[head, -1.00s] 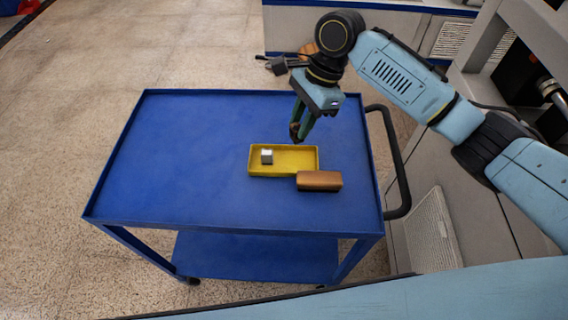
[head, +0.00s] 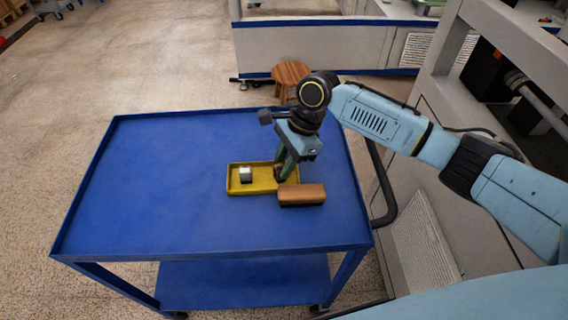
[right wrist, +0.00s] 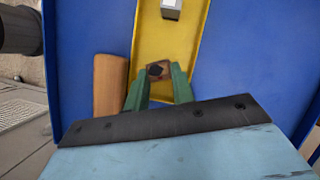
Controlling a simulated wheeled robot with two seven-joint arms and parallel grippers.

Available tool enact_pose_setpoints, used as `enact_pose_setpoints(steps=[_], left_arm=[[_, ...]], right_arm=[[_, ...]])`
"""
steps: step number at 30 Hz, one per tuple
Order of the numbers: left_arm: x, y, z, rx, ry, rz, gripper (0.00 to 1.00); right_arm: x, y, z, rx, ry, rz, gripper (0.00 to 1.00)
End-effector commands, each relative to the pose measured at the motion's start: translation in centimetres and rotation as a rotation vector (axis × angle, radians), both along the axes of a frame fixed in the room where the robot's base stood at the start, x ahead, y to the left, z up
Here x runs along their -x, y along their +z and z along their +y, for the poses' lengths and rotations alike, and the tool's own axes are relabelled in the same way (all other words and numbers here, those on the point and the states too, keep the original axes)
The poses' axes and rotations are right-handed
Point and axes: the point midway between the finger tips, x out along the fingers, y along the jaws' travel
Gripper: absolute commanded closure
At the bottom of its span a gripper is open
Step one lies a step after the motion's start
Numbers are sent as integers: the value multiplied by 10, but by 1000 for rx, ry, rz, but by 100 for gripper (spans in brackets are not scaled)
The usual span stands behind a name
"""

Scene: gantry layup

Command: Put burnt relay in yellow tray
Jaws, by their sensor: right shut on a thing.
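The yellow tray (head: 236,188) lies on the blue cart top, and it also shows in the right wrist view (right wrist: 182,55). My right gripper (head: 281,174) is over the right end of the tray, fingers pointing down. In the right wrist view its green fingers (right wrist: 157,78) are shut on a small brown piece with a dark, blackened face, which looks like the burnt relay (right wrist: 158,69). The relay is low within the tray's outline; I cannot tell whether it touches the floor. My left gripper is not in view.
A silver-grey block (head: 245,174) sits in the tray's left part. A brown wooden-looking block (head: 302,195) lies against the tray's front right corner. The blue cart (head: 150,180) is clear on its left side. A round stool (head: 291,72) stands behind it.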

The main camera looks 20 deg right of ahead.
Motion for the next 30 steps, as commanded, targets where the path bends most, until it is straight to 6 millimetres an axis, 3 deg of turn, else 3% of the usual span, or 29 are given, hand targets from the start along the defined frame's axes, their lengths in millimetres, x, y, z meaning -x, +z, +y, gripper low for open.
enact_pose_setpoints(steps=[3, 4, 8, 20, 30], left_arm=[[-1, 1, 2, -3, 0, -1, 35], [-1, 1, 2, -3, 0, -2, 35], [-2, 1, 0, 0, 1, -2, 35], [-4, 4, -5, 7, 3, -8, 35], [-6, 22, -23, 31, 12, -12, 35]], right_arm=[[1, -1, 0, 3, 2, 3, 100], [1, -1, 0, 3, 1, 4, 72], [1, -1, 0, 3, 2, 3, 55], [0, 8, -3, 1, 0, 1, 54], [-6, 72, -29, 2, 0, 0, 54]])
